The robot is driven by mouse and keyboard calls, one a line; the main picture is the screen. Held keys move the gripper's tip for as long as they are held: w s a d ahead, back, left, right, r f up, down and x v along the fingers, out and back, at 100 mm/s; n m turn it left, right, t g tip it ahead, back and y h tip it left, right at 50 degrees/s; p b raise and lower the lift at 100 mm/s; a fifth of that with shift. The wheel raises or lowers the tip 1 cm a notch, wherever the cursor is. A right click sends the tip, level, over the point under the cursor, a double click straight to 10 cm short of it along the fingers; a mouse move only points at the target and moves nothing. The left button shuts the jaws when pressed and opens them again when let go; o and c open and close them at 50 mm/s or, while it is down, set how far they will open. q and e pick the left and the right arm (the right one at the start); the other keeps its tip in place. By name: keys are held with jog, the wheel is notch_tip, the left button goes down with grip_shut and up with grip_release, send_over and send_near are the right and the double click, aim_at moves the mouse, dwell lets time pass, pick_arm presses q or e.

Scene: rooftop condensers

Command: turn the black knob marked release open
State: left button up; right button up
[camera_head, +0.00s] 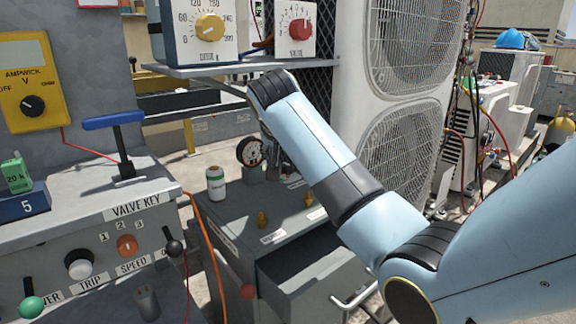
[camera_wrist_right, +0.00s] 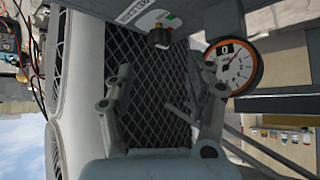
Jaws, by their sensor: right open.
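In the right wrist view, a small dark knob or fitting (camera_wrist_right: 160,38) hangs below a tilted grey edge. A round white gauge (camera_wrist_right: 232,67) with an orange rim is beside the right finger. In the head view, the gauge (camera_head: 249,152) stands on the grey cabinet; my right forearm hides much of the area beside it. My left gripper is out of view.
A shelf (camera_head: 235,68) with dial boxes is above. At left is a valve-key panel (camera_head: 78,222) with a blue T-handle (camera_head: 113,121). Condenser fans stand behind.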

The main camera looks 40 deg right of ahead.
aim_at(287, 165)
jog(key=b+x, duration=0.2)
jog(key=x, duration=0.4)
jog(key=shift+f, duration=0.25)
jog(key=shift+b+x, duration=0.4)
jog(key=shift+x, duration=0.35)
jog(key=shift+w+d+f, duration=0.15)
jog(key=shift+w+d, duration=0.1)
jog(key=shift+w, duration=0.05)
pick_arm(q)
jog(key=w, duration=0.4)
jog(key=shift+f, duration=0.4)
